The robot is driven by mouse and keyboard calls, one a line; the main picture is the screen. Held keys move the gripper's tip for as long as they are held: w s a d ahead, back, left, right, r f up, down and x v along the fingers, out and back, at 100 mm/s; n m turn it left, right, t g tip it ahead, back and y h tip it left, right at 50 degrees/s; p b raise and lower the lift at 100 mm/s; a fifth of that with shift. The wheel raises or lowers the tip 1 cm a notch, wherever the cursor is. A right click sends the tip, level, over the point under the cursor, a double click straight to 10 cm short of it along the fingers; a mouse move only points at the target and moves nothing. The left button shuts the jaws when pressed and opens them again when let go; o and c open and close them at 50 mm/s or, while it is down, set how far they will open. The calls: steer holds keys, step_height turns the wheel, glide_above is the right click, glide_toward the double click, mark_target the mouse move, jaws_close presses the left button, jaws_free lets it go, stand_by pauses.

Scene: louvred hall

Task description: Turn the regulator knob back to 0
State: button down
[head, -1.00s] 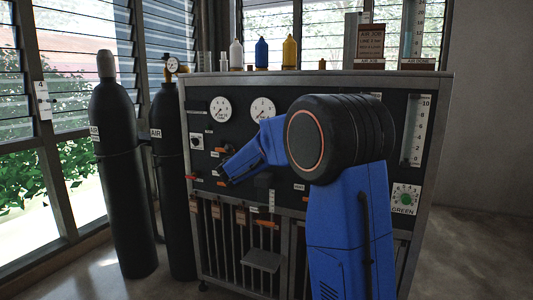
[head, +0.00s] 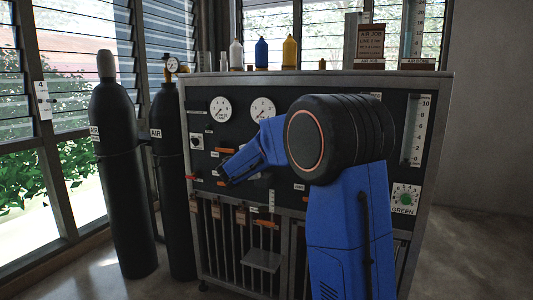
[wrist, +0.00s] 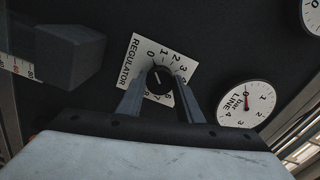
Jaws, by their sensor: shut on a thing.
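The regulator knob (wrist: 160,79) is round and black, with a short white mark on its face. It sits on a white plate (wrist: 131,66) lettered REGULATOR, with numerals around the knob. The white mark points up and left, roughly toward the 0. My gripper (wrist: 161,88) is shut on the knob, one finger on each side. Some lower numerals are partly hidden by the fingers. In the head view my gripper (head: 224,169) is at the panel's left part, and the knob is hidden there.
The LINE gauge (wrist: 245,104) has a red needle near 0. A dark block (wrist: 70,56) juts out left of the plate. The black panel (head: 285,190) also carries gauges and coloured levers. Black AIR cylinders (head: 121,180) stand left of it, and bottles (head: 261,53) stand on top.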

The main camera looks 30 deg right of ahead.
steer(key=c, duration=1.2)
jaws_free()
steer(key=shift+v, duration=3.5)
steer(key=shift+a, duration=0.1)
steer(key=v, duration=1.7)
steer(key=shift+s+f, duration=0.1)
steer(key=shift+s, duration=0.1)
